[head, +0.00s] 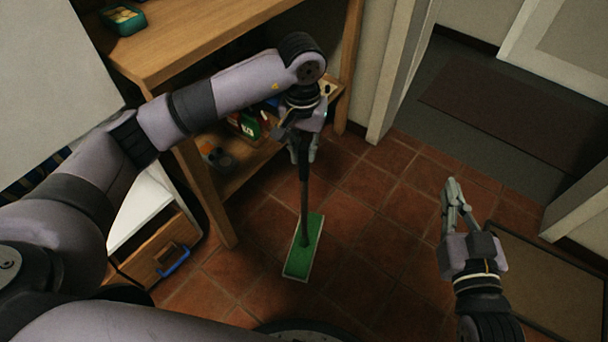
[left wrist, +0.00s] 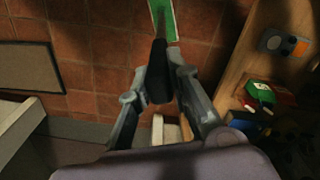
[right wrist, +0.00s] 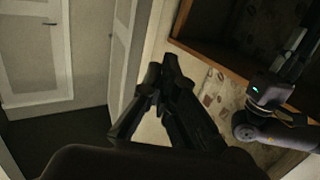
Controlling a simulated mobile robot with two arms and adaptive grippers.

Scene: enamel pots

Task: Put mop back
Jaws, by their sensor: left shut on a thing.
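The mop has a flat green head (head: 303,250) with a pale edge and a dark handle (head: 304,195). The head is at the tiled floor; I cannot tell whether it touches or hangs just above. My left gripper (head: 303,150) is shut around the upper handle, which stands roughly upright. In the left wrist view the dark handle (left wrist: 157,80) lies between the fingers (left wrist: 153,85), with the green head (left wrist: 168,20) beyond. My right gripper (head: 454,195) is empty above the floor at the right. Its fingertips (right wrist: 162,75) come together in the right wrist view.
A wooden shelf unit (head: 210,35) stands beside the left arm, with bottles and small items on its lower shelf (head: 235,172). A white-topped drawer cabinet (head: 140,210) is at left. A doorway with a dark mat (head: 490,115) is at upper right; a brown mat (head: 545,285) lies lower right. Middle floor is clear.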

